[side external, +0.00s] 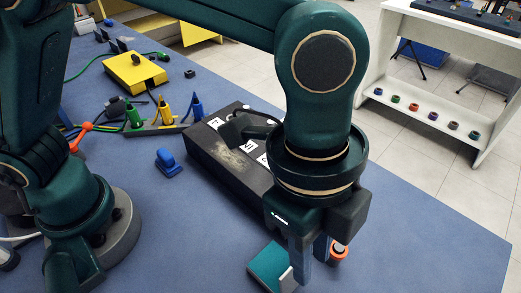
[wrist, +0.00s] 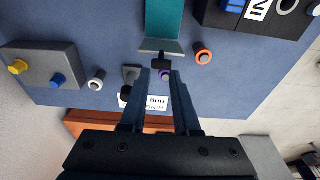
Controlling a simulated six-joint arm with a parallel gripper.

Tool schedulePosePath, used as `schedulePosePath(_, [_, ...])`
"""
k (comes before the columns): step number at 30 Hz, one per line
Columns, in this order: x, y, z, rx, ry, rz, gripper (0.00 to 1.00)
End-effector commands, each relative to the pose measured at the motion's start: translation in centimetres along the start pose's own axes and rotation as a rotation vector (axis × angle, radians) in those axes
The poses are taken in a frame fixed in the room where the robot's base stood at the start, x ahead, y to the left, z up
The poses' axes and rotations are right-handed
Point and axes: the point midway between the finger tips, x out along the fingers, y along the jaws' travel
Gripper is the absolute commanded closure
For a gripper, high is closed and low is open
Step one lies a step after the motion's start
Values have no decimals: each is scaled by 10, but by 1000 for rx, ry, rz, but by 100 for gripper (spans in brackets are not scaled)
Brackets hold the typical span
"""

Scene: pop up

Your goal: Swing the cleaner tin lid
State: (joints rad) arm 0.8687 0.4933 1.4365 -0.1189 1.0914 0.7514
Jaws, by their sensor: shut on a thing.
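The cleaner tin (side external: 268,262) is a teal box on the blue table at the bottom of the side view. It also shows at the top middle of the wrist view (wrist: 164,18). Its lid (wrist: 161,46) is a pale edge at the near end, with a small dark tab (wrist: 161,62) at the fingertips. My gripper (side external: 310,270) points down beside the tin's right end. In the wrist view my gripper (wrist: 162,76) has its two fingers close around the dark tab, shut on the lid. The lid's angle is hard to tell because the fingers partly hide it.
An orange-ringed round piece (side external: 340,251) stands close to the right of my fingers. A long black box (side external: 218,158) with white labels lies behind the tin. A grey block (wrist: 42,66) with coloured knobs and a white ring piece (wrist: 97,79) lie left in the wrist view.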

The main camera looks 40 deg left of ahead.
Motion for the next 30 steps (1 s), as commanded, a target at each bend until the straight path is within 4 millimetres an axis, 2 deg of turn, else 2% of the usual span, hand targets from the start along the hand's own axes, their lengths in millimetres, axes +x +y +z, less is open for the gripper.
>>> schedulePosePath(6, [3,0,-16,0,3,-2,100])
schedulePosePath(18, [4,0,-18,0,0,-1,100])
schedulePosePath(30, [12,0,-42,1,0,-1,100])
